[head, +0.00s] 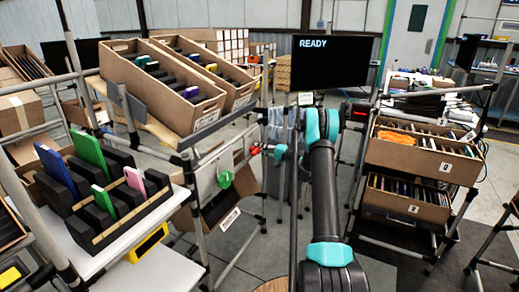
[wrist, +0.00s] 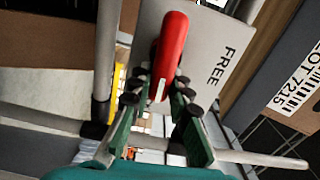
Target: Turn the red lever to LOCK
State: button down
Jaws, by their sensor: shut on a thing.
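The red lever (wrist: 171,50) is mounted on a pale plate (wrist: 212,45) marked FREE beside it in the wrist view. My gripper (wrist: 160,92) has its fingers on both sides of the lever's lower end and is shut on it. In the wrist view the lever leans slightly, its upper end to the right. In the head view the lever (head: 255,150) shows as a small red piece on the plate at the rack's side, with my gripper (head: 270,151) at it. The LOCK marking cannot be seen.
Tilted cartons (head: 160,85) stand on the rack at upper left. A screen (head: 333,62) reads READY. Two cartons (head: 420,155) sit in a rack at right. A tray of dividers (head: 105,205) is at lower left.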

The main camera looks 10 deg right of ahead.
jog(key=shift+f+m, duration=0.15)
jog(key=shift+m, duration=0.35)
jog(key=c, duration=1.4)
grip_release()
jog(key=shift+d, duration=0.1)
jog(key=v, duration=1.2)
